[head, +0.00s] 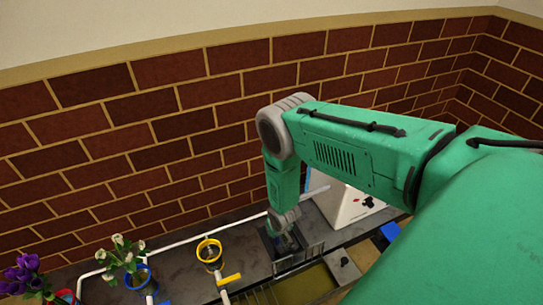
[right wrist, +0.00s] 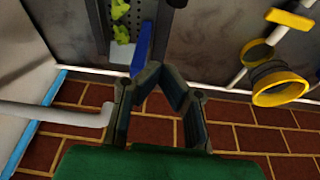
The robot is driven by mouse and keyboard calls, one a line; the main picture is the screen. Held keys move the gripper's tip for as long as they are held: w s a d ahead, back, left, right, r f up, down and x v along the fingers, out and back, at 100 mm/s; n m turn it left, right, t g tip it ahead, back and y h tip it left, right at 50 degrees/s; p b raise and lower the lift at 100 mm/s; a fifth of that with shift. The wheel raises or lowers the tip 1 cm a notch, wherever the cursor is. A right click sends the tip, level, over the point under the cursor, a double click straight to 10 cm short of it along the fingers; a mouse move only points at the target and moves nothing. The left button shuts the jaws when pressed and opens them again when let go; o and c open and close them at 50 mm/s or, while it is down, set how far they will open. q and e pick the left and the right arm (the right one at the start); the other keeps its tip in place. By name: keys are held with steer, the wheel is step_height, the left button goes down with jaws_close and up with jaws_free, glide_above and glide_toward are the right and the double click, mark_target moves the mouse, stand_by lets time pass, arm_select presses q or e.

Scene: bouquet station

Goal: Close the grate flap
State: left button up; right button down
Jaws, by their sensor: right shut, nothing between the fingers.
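My right gripper (head: 287,245) reaches down over a dark metal recess on the counter in the head view, where it is small and partly hidden. In the right wrist view the right gripper (right wrist: 160,72) is shut and empty. A dark perforated grate strip (right wrist: 103,28) with yellow-green bits on it lies just beyond the fingertips. A blue upright piece (right wrist: 142,48) stands at the grate's edge close to the fingertips; I cannot tell whether it is the flap or whether they touch. A metal frame (head: 299,257) shows beside the gripper in the head view. My left gripper is not in view.
A white box (head: 346,207) stands right of the gripper. A yellow ring (head: 209,250) and yellow handle (head: 230,280) are to its left. White flowers (head: 122,255) and purple flowers (head: 25,272) stand further left. A brick wall (head: 150,130) closes off the back.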

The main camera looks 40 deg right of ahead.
steer(key=b+x, duration=0.5)
steer(key=x, duration=0.4)
steer(key=shift+s+a+f, duration=0.1)
steer(key=shift+a+f, duration=0.05)
steer(key=shift+s+f, duration=0.25)
steer(key=shift+s+a+r, duration=0.15)
steer(key=shift+s+a, duration=0.05)
steer(key=shift+s, duration=0.3)
steer(key=shift+s+a+r, duration=0.15)
steer(key=shift+s+a, duration=0.05)
steer(key=shift+s, duration=0.25)
steer(key=shift+s+a+r+p, duration=0.15)
steer(key=shift+s+a+p, duration=0.15)
steer(key=shift+s+a, duration=0.25)
steer(key=shift+s+d, duration=0.15)
steer(key=shift+d, duration=0.1)
